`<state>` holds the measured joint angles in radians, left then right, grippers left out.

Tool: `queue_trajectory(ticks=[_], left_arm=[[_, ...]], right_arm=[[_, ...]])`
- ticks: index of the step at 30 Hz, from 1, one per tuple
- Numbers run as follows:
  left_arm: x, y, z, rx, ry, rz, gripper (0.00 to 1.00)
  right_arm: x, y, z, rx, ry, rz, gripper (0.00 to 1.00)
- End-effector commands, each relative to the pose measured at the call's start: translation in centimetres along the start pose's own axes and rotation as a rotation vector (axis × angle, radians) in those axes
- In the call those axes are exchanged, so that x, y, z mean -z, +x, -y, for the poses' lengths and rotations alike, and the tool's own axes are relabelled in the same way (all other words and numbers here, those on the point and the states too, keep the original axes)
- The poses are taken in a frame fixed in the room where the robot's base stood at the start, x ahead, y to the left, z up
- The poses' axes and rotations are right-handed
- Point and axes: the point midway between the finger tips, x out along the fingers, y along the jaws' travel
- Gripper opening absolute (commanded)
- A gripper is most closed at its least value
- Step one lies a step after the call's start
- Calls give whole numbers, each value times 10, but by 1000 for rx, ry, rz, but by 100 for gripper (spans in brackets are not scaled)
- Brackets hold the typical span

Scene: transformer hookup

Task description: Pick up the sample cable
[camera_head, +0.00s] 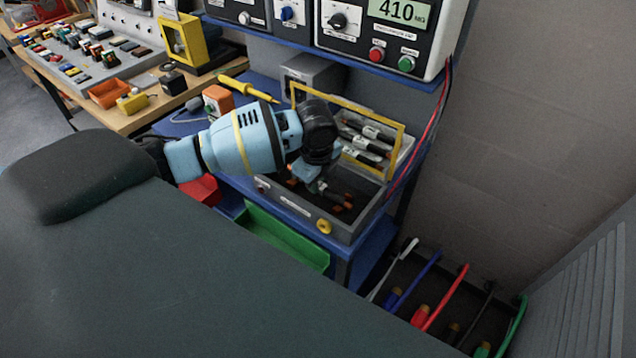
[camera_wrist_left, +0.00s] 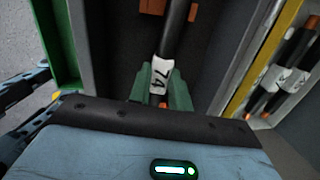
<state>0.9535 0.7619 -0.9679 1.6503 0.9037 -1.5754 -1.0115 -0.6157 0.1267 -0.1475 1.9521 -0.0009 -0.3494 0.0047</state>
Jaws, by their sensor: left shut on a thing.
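The sample cable (camera_wrist_left: 171,47) is a dark cable with a white label reading 74 and orange-brown parts near its ends. It lies in an open grey case (camera_head: 310,217) on the blue bench. My left gripper (camera_head: 317,184) reaches down into this case. In the left wrist view, its greenish fingers (camera_wrist_left: 162,88) are shut on the cable around the label. In the head view the gripper and wrist hide much of the cable. My right gripper is not in view.
The case's yellow-framed lid (camera_head: 400,127) stands open behind, with several labelled cables in it. A green bin (camera_head: 283,238) and a red bin (camera_head: 203,189) sit in front. A meter panel (camera_head: 385,35) is above. Coloured cables (camera_head: 445,300) stand at the lower right.

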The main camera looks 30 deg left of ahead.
Motion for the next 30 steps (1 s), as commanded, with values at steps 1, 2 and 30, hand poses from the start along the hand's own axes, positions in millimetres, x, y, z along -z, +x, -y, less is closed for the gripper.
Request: queue_trajectory(ticks=[1, 2, 30], left_arm=[[-1, -8, 2, 6, 0, 0, 0], [-1, -12, 3, 7, 0, 0, 0], [2, -97, 11, -9, -112, 16, 0]], right_arm=[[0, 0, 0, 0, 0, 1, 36], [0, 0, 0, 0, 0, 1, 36], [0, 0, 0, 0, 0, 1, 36]])
